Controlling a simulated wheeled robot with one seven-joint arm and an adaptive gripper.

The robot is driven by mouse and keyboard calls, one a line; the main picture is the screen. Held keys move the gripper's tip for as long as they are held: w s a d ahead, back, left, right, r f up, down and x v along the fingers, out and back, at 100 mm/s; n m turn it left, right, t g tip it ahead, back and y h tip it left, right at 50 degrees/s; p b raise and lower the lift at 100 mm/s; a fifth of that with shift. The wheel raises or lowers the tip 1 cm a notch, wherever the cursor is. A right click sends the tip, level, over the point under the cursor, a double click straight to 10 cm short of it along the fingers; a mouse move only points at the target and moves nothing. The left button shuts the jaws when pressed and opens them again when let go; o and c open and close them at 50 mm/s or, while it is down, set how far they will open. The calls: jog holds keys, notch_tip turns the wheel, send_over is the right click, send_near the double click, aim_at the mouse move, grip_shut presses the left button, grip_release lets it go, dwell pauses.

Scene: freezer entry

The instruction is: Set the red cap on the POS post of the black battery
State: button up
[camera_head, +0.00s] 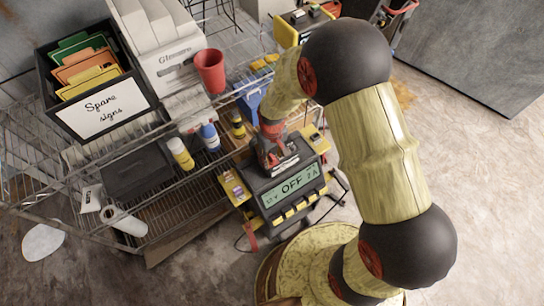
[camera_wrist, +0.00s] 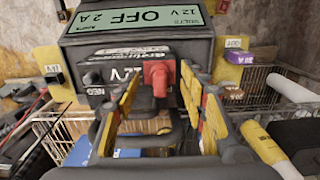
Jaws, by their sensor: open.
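The black battery (camera_wrist: 125,72) is in the wrist view, in front of the black unit with the "OFF" display. It bears a "12V" label and a "NEG" mark at its left post. The red cap (camera_wrist: 158,76) is at the battery's right post and looks seated there. The POS mark is not readable, and the cap's underside is hidden. My gripper (camera_wrist: 160,84) is open, its yellow-faced fingers on either side of the cap with gaps. In the head view my gripper (camera_head: 276,152) is over the battery, mostly hiding it and the cap.
The display unit (camera_head: 291,187) stands between two yellow side trays, the left one at its side (camera_head: 235,187). A wire shelf (camera_head: 187,205) to the left holds a sign box (camera_head: 103,115), a red cup (camera_head: 210,70) and bottles (camera_head: 181,153). Floor (camera_head: 480,200) at right is clear.

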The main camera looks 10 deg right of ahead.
aim_at(272, 156)
notch_tip(272, 156, up, 12)
jog(key=shift+f, duration=0.15)
dwell(0.3)
dwell(0.4)
jog(key=s+d+r+m+t, duration=0.1)
jog(key=s+d+r+t, duration=0.1)
jog(key=s+r, duration=0.3)
jog(key=s+d+r+m+t, duration=0.1)
jog(key=s+d+r, duration=0.3)
jog(key=r, duration=0.8)
jog(key=s+d+r+m+t, duration=0.2)
jog(key=s+d+r, duration=0.1)
jog(key=s+r, duration=0.5)
jog(key=shift+s+d+r+m+t, duration=0.2)
jog(key=shift+d+r+m+t, duration=0.1)
jog(key=shift+r, duration=0.35)
